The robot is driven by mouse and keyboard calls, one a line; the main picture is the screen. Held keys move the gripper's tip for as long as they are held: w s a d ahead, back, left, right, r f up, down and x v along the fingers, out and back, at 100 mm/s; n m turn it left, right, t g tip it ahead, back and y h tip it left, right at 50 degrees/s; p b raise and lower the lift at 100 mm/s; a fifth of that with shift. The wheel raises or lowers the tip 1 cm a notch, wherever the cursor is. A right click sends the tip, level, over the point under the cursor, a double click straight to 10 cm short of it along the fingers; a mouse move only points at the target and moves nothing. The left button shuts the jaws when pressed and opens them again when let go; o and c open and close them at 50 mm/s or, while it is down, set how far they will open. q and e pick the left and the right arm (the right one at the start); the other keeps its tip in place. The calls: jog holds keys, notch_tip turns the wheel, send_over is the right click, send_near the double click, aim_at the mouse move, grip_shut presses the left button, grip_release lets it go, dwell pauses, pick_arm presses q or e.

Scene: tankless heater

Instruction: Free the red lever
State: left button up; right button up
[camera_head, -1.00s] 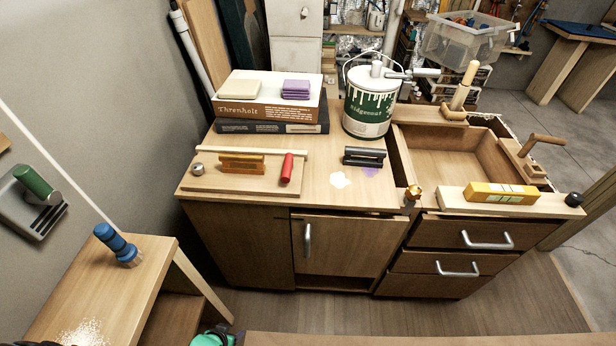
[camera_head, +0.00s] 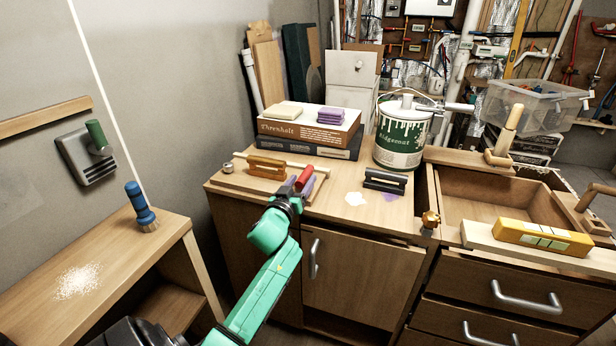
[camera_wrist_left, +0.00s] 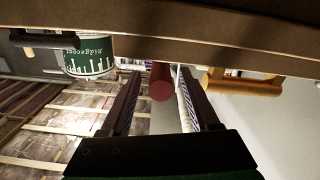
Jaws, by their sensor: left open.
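The red lever (camera_head: 305,177) is a short red cylinder at the right end of a wooden board (camera_head: 228,180) on the counter. My left gripper (camera_head: 299,187) is at the lever, its arm reaching in from below, with its fingers partly hiding it. In the left wrist view, the red lever (camera_wrist_left: 161,83) shows end-on between the two open fingers of my left gripper (camera_wrist_left: 158,78), with visible space on both sides. I cannot tell whether either finger touches it. My right gripper is in neither view.
An orange-brown handle (camera_head: 266,167) and a pale wooden rod (camera_head: 312,167) sit on the same board. A black handle (camera_head: 385,181) lies to the right, before a green-white paint can (camera_head: 402,138). Stacked boxes (camera_head: 309,128) stand behind.

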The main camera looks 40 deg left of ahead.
aim_at(306, 176)
pick_arm(q)
jog(key=x, duration=0.4)
jog(key=shift+f, duration=0.1)
jog(key=shift+c, duration=0.4)
grip_shut()
jog(key=shift+f, duration=0.1)
dwell(0.8)
